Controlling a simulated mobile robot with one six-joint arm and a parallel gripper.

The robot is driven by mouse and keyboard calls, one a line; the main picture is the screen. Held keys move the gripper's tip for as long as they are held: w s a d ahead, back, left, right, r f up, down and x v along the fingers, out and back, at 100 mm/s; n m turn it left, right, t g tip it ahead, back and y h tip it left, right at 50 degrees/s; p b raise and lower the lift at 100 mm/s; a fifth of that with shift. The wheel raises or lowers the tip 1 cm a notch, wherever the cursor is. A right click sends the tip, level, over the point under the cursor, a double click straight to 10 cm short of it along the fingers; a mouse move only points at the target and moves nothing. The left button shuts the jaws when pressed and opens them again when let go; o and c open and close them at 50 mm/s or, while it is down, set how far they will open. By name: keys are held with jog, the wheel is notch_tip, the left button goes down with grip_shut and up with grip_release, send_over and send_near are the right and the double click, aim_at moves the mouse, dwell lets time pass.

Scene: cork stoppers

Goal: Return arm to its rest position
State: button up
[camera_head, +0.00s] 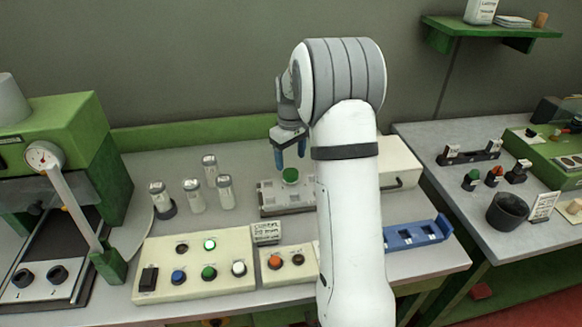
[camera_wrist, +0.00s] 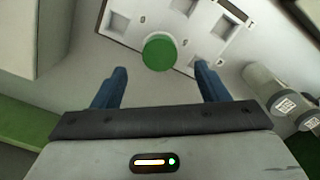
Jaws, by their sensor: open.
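My gripper (camera_head: 291,152) has blue fingers and points down over the bench, above a grey slotted tray (camera_head: 270,205). It also shows in the wrist view (camera_wrist: 157,88), where its two fingers stand apart with nothing between them. A round green-topped piece (camera_head: 290,175) sits at the tray; in the wrist view the green disc (camera_wrist: 159,52) lies at the tray's edge, beyond the fingertips. My white arm rises in front of the bench and hides part of the tray's right side. No cork stopper can be made out for certain.
Several capped vials (camera_head: 194,195) stand left of the tray. A button panel (camera_head: 195,268) with lit lamps lies in front, a blue slotted rack (camera_head: 415,235) at right. A green press (camera_head: 75,150) fills the left. A dark cup (camera_head: 507,211) stands on the right table.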

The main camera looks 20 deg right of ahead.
jog(key=shift+r, duration=1.15)
jog(key=shift+r, duration=0.15)
jog(key=s+a+r+m, duration=0.1)
jog(key=s+a+r, duration=0.15)
jog(key=s, duration=0.25)
jog(key=s+a+r+t, duration=0.1)
jog(key=s+a+r, duration=0.15)
jog(key=s, duration=0.25)
jog(key=s+a+r+m, duration=0.1)
jog(key=s+a+r, duration=0.1)
jog(key=s+r, duration=0.15)
jog(key=s+a+f+m+t, duration=0.1)
jog(key=s+a, duration=0.1)
jog(key=s, duration=0.6)
jog(key=s+a+f+m, duration=0.1)
jog(key=s+a, duration=0.1)
jog(key=s, duration=0.7)
jog(key=shift+a+f+t, duration=0.25)
jog(key=shift+f+t, duration=0.05)
jog(key=shift+t, duration=0.1)
